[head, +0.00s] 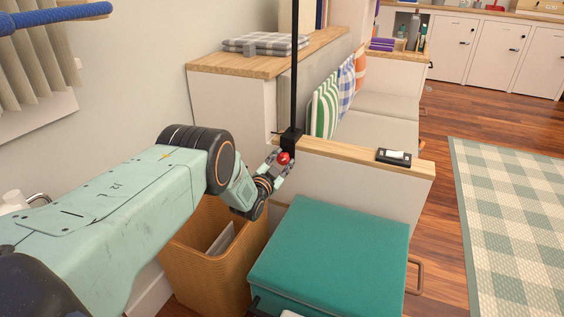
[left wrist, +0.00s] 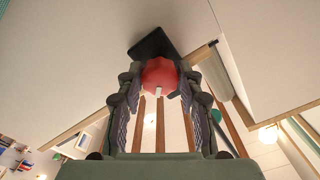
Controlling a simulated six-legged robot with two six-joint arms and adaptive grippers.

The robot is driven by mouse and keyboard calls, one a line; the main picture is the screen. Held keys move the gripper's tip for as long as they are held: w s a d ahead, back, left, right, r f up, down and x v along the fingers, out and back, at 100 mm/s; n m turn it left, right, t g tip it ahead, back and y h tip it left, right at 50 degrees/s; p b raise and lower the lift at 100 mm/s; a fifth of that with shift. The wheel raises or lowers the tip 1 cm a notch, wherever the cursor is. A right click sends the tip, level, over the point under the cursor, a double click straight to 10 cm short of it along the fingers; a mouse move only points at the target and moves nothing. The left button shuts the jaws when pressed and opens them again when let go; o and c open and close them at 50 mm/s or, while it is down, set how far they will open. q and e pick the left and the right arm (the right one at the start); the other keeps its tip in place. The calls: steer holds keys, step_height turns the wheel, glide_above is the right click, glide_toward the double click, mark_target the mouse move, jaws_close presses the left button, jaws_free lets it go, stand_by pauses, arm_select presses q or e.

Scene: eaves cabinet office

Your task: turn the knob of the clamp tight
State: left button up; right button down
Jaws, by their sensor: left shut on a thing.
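The clamp (head: 291,139) is black and sits on the end of the light wood ledge, with a black pole rising from it. Its red knob (head: 284,158) faces my left arm. My left gripper (head: 282,163) is at the knob, its fingers on either side of it. In the left wrist view the red knob (left wrist: 159,73), with a small white mark, sits between the fingertips, and the fingers are shut on it. The black clamp body (left wrist: 152,43) shows behind the knob.
A teal cushioned box (head: 335,248) stands below and right of the gripper. A brown bin (head: 205,260) is below it. A small black device (head: 394,157) lies on the wood ledge (head: 350,154). A bench with striped cushions (head: 325,108) is behind.

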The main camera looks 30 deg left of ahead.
arm_select(q)
steer(key=n, duration=0.4)
steer(key=shift+a+n, duration=0.1)
steer(key=shift+n, duration=0.2)
steer(key=n, duration=0.4)
steer(key=shift+f+n, duration=0.1)
steer(key=shift+n, duration=0.2)
steer(key=o, duration=1.2)
steer(key=shift+s+d, duration=0.2)
steer(key=shift+s, duration=2.8)
steer(key=shift+s+d, duration=0.15)
steer(key=shift+s, duration=2.85)
